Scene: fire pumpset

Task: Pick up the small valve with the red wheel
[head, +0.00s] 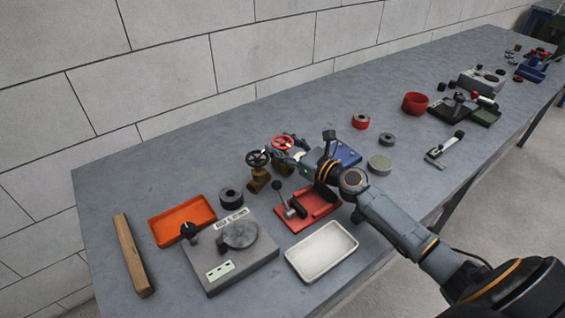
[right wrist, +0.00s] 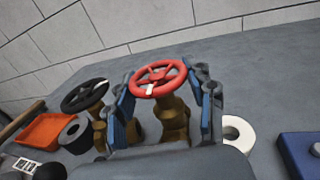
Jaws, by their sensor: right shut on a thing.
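The small valve with the red wheel (head: 284,142) is near the back of the grey table. In the right wrist view the red wheel (right wrist: 158,78) sits on a brass body (right wrist: 172,122) between the two blue-padded fingers. My right gripper (head: 292,152) reaches in from the right and is shut on this valve. Whether the valve's base touches the table is hidden. A second valve with a black wheel (head: 258,158) stands just left of it, outside the fingers; it also shows in the right wrist view (right wrist: 84,96). My left gripper is not in view.
A red tray (head: 318,214), a white tray (head: 322,252), an orange tray (head: 182,219) and a grey block device (head: 232,262) lie in front and left. A dark ring (head: 231,197) stands near the valves. A blue tray (head: 347,153) is right of the gripper. The table's back strip is clear.

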